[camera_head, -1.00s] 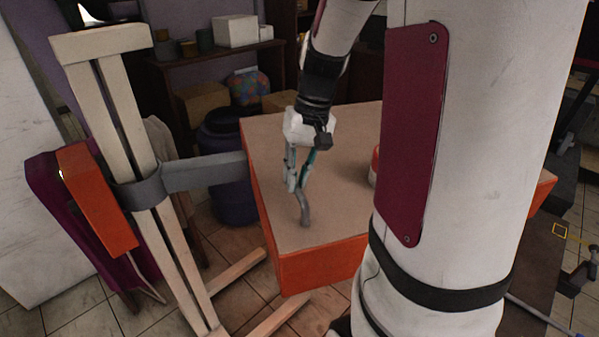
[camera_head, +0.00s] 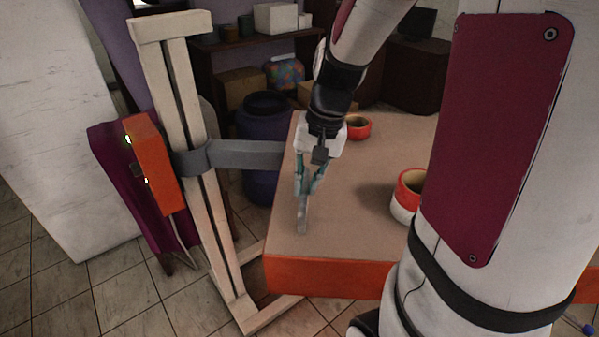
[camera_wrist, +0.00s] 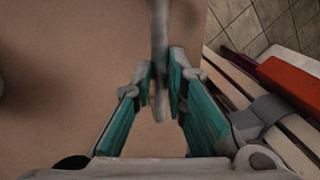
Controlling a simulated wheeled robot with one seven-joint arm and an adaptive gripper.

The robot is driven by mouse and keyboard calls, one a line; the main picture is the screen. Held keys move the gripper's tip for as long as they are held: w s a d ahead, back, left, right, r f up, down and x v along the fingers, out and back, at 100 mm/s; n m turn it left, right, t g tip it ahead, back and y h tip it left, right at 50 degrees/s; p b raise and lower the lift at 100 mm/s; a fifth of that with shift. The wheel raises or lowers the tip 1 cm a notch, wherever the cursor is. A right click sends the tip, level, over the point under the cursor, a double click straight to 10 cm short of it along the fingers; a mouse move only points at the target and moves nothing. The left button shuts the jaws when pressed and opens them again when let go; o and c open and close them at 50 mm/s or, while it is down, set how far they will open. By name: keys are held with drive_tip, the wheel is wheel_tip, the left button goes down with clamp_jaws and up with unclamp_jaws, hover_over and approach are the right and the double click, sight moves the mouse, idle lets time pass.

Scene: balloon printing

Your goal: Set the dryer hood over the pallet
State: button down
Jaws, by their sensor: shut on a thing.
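The dryer hood appears to be the broad slab with a tan top and orange sides (camera_head: 350,276). It meets the grey arm (camera_head: 247,155) of the wooden stand (camera_head: 205,215). My gripper (camera_head: 304,190) is above its near left part, shut on a grey handle (camera_head: 302,218) that stands up from the top. In the wrist view, the teal fingers (camera_wrist: 163,90) close around this grey bar (camera_wrist: 159,40), over the tan surface. An orange control box (camera_head: 155,160) hangs on the stand. I cannot make out the pallet.
A dark blue barrel (camera_head: 262,180) is behind the grey arm. Shelves with boxes (camera_head: 275,18) are at the back. Tiled floor (camera_head: 110,300) is open at the near left. My own arm hides much of the right side.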

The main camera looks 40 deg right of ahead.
drive_tip(key=shift+s+a, duration=0.1)
drive_tip(key=shift+a, duration=0.3)
drive_tip(key=c, duration=1.6)
unclamp_jaws()
drive_tip(key=shift+a, duration=0.15)
drive_tip(key=shift+r, duration=0.15)
drive_tip(key=shift+d+r, duration=0.25)
drive_tip(key=shift+r, duration=0.05)
wheel_tip(320, 180, up, 11)
drive_tip(key=s+d, duration=0.1)
drive_tip(key=shift+s+d, duration=0.25)
